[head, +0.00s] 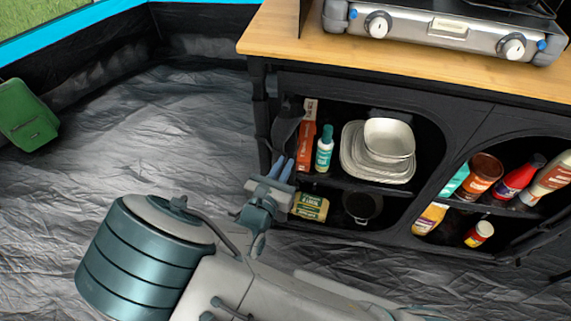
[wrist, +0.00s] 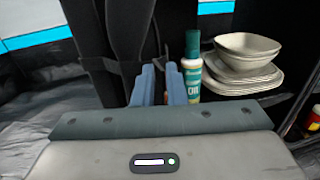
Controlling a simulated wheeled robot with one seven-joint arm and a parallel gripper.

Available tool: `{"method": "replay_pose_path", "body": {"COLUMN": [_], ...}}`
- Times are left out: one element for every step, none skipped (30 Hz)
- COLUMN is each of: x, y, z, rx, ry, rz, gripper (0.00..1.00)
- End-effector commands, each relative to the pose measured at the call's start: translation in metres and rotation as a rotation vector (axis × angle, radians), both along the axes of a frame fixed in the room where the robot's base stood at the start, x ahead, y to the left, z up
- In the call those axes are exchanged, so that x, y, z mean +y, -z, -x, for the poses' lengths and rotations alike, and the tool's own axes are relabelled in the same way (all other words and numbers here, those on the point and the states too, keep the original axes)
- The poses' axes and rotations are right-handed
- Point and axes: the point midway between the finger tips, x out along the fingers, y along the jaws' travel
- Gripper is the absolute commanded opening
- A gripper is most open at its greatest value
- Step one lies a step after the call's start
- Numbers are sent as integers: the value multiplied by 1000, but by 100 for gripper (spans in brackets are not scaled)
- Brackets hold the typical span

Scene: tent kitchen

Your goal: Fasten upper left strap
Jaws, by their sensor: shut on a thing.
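The dark upper left strap (head: 287,122) hangs at the left edge of the cabinet's left opening. In the wrist view the black strap (wrist: 145,40) runs down to the fingertips. My gripper (head: 281,168) is in front of that left edge, with its blue fingers pointing up at the strap. In the wrist view my gripper (wrist: 161,78) is shut on dark strap material, with a narrow gap between the fingers. The strap's lower end and any buckle are hidden or too dark to make out.
A teal-capped bottle (wrist: 193,67) stands just right of the fingers. White bowls and plates (head: 378,150) are on the shelf beyond. A yellow-green box (head: 311,207) sits below. A stove (head: 445,30) is on the wooden top.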

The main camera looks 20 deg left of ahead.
Motion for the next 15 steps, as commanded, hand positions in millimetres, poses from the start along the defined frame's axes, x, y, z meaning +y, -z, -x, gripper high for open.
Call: {"method": "replay_pose_path", "body": {"x": [-10,-11,-11,-11,-11,-11,-11,-10,-10,-9,-9,-8,-8,-7,-7], "y": [1,1,1,1,1,1,1,0,0,0,0,0,0,0,0], "z": [-4,-4,-4,-4,-4,-4,-4,-4,-4,-3,-3,-3,-3,-2,-2], "rx": [-1,-1,-1,-1,-1,-1,-1,-1,-1,-1,-1,-2,-2,-2,-2], "ry": [26,27,28,29,29,29,28,27,25,24,23,22,21,20,18], "rz": [5,5,5,5,5,5,5,5,4,4,4,4,4,4,3], "gripper": [0,0,0,17,25,27,27,27,27,27,27,27,27,27,27]}}
